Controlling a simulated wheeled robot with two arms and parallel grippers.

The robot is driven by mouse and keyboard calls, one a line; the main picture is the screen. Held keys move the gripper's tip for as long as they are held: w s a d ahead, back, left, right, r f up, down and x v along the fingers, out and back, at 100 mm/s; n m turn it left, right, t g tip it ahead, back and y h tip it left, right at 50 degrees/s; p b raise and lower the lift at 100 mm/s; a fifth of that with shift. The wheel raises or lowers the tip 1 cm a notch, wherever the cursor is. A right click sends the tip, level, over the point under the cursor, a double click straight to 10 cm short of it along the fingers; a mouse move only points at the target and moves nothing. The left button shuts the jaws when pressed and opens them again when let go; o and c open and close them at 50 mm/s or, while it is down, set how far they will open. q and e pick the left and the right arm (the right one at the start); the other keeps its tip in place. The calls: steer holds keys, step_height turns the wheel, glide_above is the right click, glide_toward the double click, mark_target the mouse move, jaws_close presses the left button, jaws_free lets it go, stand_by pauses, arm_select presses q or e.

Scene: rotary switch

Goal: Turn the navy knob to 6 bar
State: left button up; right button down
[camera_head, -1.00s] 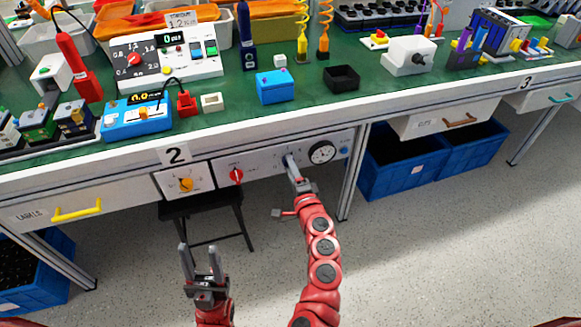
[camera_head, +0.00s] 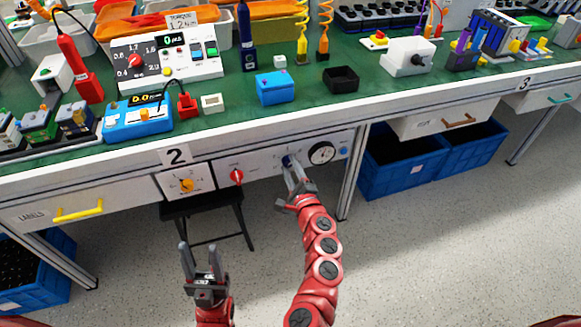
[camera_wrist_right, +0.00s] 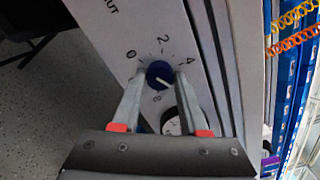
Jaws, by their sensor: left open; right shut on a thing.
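The navy knob (camera_head: 286,160) is on the grey panel (camera_head: 262,163) under the bench, left of a round gauge (camera_head: 321,152). In the right wrist view the knob (camera_wrist_right: 158,72) sits between the fingertips of my right gripper (camera_wrist_right: 159,76), shut on its two sides. The scale around it shows 0, 2, 4 and 8. The knob's white mark points to the lower right, between 4 and 8; a finger covers part of that stretch, and no 6 is readable. The right gripper (camera_head: 292,167) also shows in the head view. My left gripper (camera_head: 198,248) is open and empty.
A red knob (camera_head: 236,176) and a yellow-orange knob (camera_head: 187,185) are left on the same bench front. A blue button (camera_head: 344,149) is right of the gauge. A black stool (camera_head: 205,208) stands below, and a bench leg (camera_head: 350,185) is close on the right.

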stand_by(0.3)
steer(key=shift+c, duration=2.2)
jaws_free()
steer(key=p+v, duration=0.2)
steer(key=v, duration=1.5)
steer(key=shift+s, duration=0.2)
